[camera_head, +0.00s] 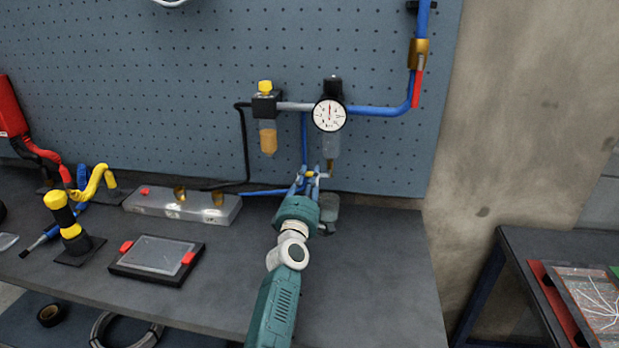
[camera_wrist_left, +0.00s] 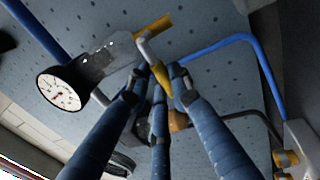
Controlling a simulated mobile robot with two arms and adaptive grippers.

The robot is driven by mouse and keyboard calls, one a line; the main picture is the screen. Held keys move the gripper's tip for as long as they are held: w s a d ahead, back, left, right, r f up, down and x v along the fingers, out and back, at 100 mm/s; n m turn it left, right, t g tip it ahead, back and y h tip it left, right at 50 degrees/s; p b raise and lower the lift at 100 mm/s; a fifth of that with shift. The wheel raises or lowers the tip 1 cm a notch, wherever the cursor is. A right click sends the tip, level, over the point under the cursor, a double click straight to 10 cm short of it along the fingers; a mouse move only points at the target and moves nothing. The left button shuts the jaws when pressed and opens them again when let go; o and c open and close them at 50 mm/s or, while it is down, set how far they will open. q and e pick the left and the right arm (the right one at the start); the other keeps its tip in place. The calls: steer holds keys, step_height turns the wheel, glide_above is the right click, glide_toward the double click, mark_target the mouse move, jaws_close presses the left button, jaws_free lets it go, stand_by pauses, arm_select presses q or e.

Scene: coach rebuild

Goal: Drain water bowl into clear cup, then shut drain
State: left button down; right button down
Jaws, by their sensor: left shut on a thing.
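The clear water bowl (camera_head: 330,148) hangs below the round gauge on the blue pegboard; in the left wrist view the bowl (camera_wrist_left: 110,65) shows beside the gauge. A brass-yellow drain fitting (camera_wrist_left: 152,26) is at its lower end, with a pale stem leading to a yellow drain handle tip (camera_wrist_left: 160,76). My left gripper (camera_head: 312,178) is shut on that yellow tip with its blue fingers. A greyish, see-through container (camera_head: 330,206), seemingly the clear cup, stands on the bench under the bowl, partly hidden by my gripper. Water level cannot be made out. My right gripper is out of view.
A bowl with amber contents (camera_head: 268,138) hangs left of the gauge (camera_head: 329,115). A red-handled valve (camera_head: 417,85) is at upper right. A metal block (camera_head: 182,206), a black tray (camera_head: 157,259) and a yellow-black tool (camera_head: 68,222) occupy the left bench. The bench's right part is clear.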

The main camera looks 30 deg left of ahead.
arm_select(q)
steer(key=shift+f, duration=0.15)
steer(key=c, duration=1.5)
jaws_free()
steer(key=shift+c, duration=0.2)
steer(key=shift+s+d, duration=0.1)
steer(key=shift+s, duration=0.1)
steer(key=v, duration=0.7)
